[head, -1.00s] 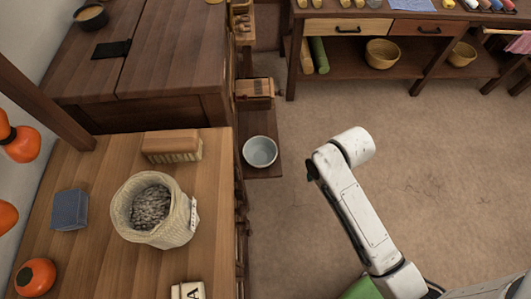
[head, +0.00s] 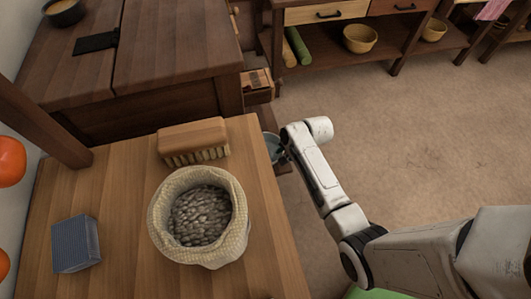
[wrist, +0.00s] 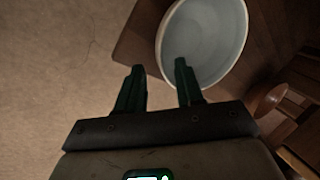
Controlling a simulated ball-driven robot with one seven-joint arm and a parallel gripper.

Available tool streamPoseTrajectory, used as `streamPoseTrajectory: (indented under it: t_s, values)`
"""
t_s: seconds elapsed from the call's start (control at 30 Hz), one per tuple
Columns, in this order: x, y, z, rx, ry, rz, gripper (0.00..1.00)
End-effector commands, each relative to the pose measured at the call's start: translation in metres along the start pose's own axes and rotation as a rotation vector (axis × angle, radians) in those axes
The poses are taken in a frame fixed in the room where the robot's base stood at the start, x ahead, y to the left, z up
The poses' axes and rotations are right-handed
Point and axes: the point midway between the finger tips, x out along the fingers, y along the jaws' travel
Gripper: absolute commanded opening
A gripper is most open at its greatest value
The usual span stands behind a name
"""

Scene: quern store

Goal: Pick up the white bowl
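The white bowl, pale with a bluish-grey inside, sits on a low dark wooden shelf. In the head view only part of the bowl (head: 270,148) shows, between the table edge and my arm. In the wrist view the bowl (wrist: 207,42) is large at the top, open side towards the camera, and looks empty. My gripper (wrist: 159,67) is open with nothing between its fingers. Its right fingertip overlaps the bowl's near rim in the picture and its left fingertip is outside the bowl; I cannot tell whether they touch. The gripper's fingers are hidden in the head view.
A wooden table (head: 122,220) stands close left of the shelf, with a sack of grey pebbles or seeds (head: 200,255), a brush (head: 193,138) and a blue block (head: 76,244). A small wooden drawer box (head: 257,84) is behind the bowl. Open floor (head: 400,130) lies to the right.

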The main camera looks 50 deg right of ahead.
Motion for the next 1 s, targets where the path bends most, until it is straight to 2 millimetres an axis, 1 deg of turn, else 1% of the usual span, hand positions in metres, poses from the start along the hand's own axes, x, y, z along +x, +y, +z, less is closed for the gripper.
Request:
streamPoseTrajectory:
  t_s: [0.03, 0.1, 0.23, 0.33, 0.57, 0.93, 0.97, 1.0]
  values:
    - [0.01, -0.001, 0.002, -0.001, -0.002, 0.0, 0.37]
    - [0.021, -0.001, 0.004, -0.001, -0.002, 0.0, 0.37]
    - [0.037, -0.001, 0.004, 0.0, 0.0, 0.0, 0.37]
    - [0.042, -0.002, 0.003, -0.001, 0.001, 0.0, 0.37]
    - [0.042, -0.002, 0.003, -0.002, 0.001, 0.0, 0.37]
    - [0.042, -0.002, 0.004, -0.002, 0.001, 0.0, 0.02]
    - [0.042, -0.002, 0.004, -0.002, 0.001, 0.0, 0.0]
    - [0.042, -0.002, 0.004, -0.002, 0.001, 0.0, 0.0]
